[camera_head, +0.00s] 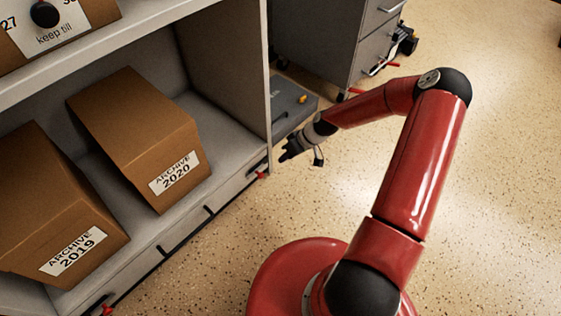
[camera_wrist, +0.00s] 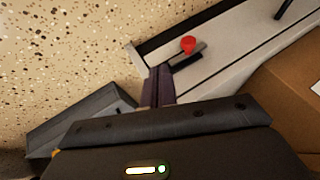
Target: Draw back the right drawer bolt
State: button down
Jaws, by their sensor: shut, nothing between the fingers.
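The right drawer bolt (camera_head: 261,175) has a red knob on a dark bar at the right end of the drawer front, low on the shelf unit. In the wrist view the red knob (camera_wrist: 188,44) stands out above its dark bar on the pale drawer front. My gripper (camera_head: 286,156) is just to the right of the bolt in the head view. In the wrist view its dark fingers (camera_wrist: 158,76) are together and empty, beside the bolt's left end. I cannot tell whether they touch it.
Archive boxes (camera_head: 135,120) stand on the shelf above the drawer. A second red-knobbed bolt (camera_head: 106,309) is at the drawer front's left end. A grey case (camera_head: 290,108) lies beside the unit, with a grey cabinet (camera_head: 330,45) behind. Speckled floor (camera_head: 480,200) is clear to the right.

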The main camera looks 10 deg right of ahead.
jog(key=v, duration=0.6)
jog(key=shift+p, duration=0.45)
